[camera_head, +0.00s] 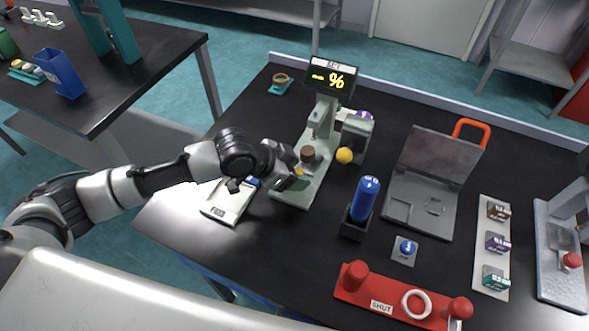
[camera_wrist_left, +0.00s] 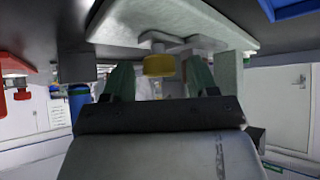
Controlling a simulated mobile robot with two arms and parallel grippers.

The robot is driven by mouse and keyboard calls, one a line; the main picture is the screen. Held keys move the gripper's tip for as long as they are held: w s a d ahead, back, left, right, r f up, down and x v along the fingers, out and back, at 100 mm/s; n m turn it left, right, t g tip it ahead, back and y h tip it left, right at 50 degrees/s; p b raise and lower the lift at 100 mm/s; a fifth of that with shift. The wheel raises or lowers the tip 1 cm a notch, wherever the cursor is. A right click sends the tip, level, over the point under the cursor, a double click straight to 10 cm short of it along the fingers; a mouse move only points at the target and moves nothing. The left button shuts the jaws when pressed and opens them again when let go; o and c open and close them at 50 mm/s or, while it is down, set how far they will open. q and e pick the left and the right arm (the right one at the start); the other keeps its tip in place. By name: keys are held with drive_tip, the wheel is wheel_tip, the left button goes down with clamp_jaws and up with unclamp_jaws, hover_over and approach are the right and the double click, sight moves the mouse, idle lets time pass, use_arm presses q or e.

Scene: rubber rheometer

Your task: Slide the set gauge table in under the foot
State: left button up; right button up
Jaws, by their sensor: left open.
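The gauge (camera_head: 328,100) stands on a grey-green base plate (camera_head: 290,196), its display reading "-- %". Its foot (camera_head: 314,133) hangs above a brown round piece (camera_head: 308,155) on the base; I cannot tell whether they touch. I cannot clearly make out the set gauge table's outline. A small yellow knob (camera_head: 299,171) shows by my left gripper (camera_head: 294,181), which is low over the front of the base. In the left wrist view, seen upside down, the yellow knob (camera_wrist_left: 158,65) lies between the two open green fingers, with a visible gap on each side. My right gripper is out of view.
A small scale (camera_head: 229,206) lies left of the base, under my left arm.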

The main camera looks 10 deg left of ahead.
sight(308, 162)
use_arm(q)
clamp_jaws()
drive_tip(key=shift+w+d, duration=0.2)
drive_tip(key=shift+w, duration=0.7)
drive_tip(key=shift+w+d, duration=0.15)
drive_tip(key=shift+w, duration=0.75)
drive_tip(key=shift+r, duration=0.15)
drive_tip(key=shift+c, duration=1.8)
unclamp_jaws()
drive_tip(key=o, duration=0.4)
drive_tip(key=shift+w, duration=0.15)
drive_tip(key=shift+c, duration=0.2)
